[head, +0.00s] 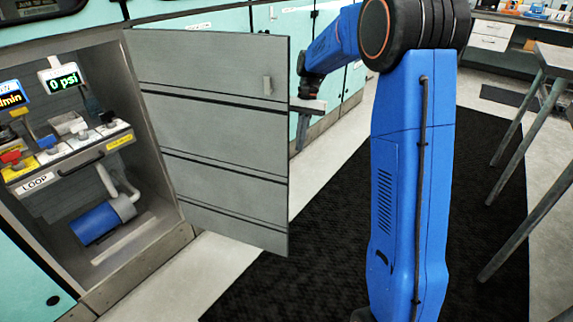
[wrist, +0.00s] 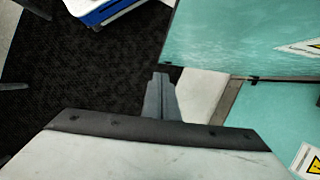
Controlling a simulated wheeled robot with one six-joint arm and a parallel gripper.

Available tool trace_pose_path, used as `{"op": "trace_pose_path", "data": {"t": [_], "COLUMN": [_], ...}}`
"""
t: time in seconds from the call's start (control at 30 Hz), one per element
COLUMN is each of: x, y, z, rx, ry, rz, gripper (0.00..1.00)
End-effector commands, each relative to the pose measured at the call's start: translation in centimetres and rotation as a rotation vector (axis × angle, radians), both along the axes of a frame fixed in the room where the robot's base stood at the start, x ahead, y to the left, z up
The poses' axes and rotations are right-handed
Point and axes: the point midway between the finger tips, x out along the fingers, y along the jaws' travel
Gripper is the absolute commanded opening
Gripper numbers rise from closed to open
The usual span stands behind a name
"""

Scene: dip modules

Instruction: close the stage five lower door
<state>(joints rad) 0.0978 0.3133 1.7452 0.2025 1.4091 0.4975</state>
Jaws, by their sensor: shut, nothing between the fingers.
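The lower door (head: 215,190) stands wide open in the head view, its grey inner face toward the camera, hinged at the left on the cabinet with the LOOP panel (head: 70,160). My gripper (head: 300,143) is beyond the door's free right edge, on the outer side, and the door hides part of it. In the wrist view my gripper (wrist: 160,80) is shut and empty. A teal panel (wrist: 235,40), apparently the door's outer face, lies just above and right of the fingertips. I cannot tell whether they touch it.
Inside the cabinet are 0 psi display (head: 63,79) and a blue motor (head: 95,222). Teal cabinet fronts (head: 352,80) line the wall behind the door. A dark mat (head: 300,275) covers open floor. A grey table (head: 545,80) stands at the right.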

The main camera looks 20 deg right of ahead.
Motion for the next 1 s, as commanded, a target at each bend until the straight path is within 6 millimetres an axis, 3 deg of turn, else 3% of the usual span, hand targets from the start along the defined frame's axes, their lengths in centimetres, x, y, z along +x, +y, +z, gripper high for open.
{"op": "trace_pose_path", "data": {"t": [0.27,0.77,1.0], "x": [-0.4,-2.9,-5.3], "y": [0.4,2.3,4.2], "z": [-1.6,-9.6,-9.4], "rx": [0.001,0.001,0.001], "ry": [0.006,0.007,0.003], "rz": [-0.002,-0.002,-0.001], "gripper": [0.0,0.0,0.0]}}
